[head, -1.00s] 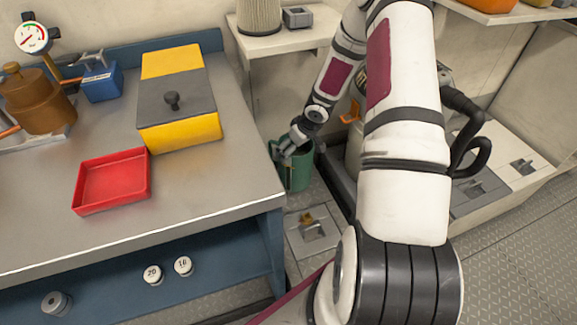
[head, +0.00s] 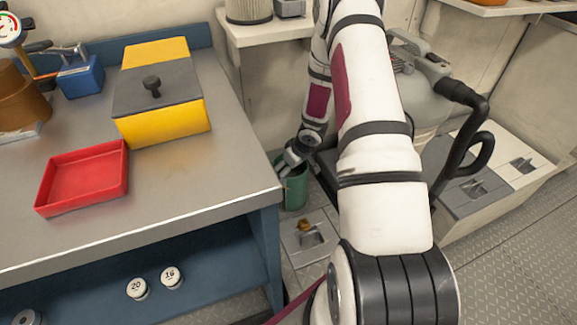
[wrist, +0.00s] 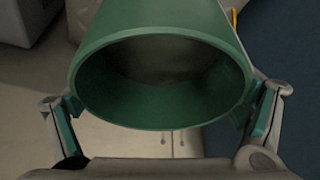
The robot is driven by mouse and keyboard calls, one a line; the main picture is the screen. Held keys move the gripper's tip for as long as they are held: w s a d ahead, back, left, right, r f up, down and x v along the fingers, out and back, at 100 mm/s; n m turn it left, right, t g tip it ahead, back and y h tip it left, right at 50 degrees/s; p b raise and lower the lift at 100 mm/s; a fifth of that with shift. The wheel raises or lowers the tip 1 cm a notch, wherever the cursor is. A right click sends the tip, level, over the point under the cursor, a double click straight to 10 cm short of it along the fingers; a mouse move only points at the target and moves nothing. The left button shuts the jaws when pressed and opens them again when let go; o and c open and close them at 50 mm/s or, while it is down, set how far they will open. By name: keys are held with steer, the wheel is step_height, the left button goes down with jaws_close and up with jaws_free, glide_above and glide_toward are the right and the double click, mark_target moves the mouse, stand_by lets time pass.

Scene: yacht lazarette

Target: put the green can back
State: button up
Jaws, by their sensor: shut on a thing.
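The green can (head: 295,190) is upright and open at the top, just right of the workbench's right end in the head view. In the wrist view the can (wrist: 163,113) fills the middle, its wide mouth facing the camera and its inside looking empty. My gripper (head: 290,166) is at the can's upper part. In the wrist view one finger lies along each side of the can, and my gripper (wrist: 162,118) is shut on it. The can's base is partly hidden, so I cannot tell whether it touches the surface below.
The steel workbench (head: 190,190) carries a red tray (head: 85,180) and a yellow box (head: 165,122) with a grey lid. A floor hatch (head: 310,238) with a latch lies below the can. A wall shelf (head: 270,32) is above, and grey and white lockers (head: 470,190) stand to the right.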

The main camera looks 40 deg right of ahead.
steer(key=shift+w+f, duration=0.1)
stand_by(0.3)
steer(key=o, duration=1.7)
steer(key=shift+c, duration=0.2)
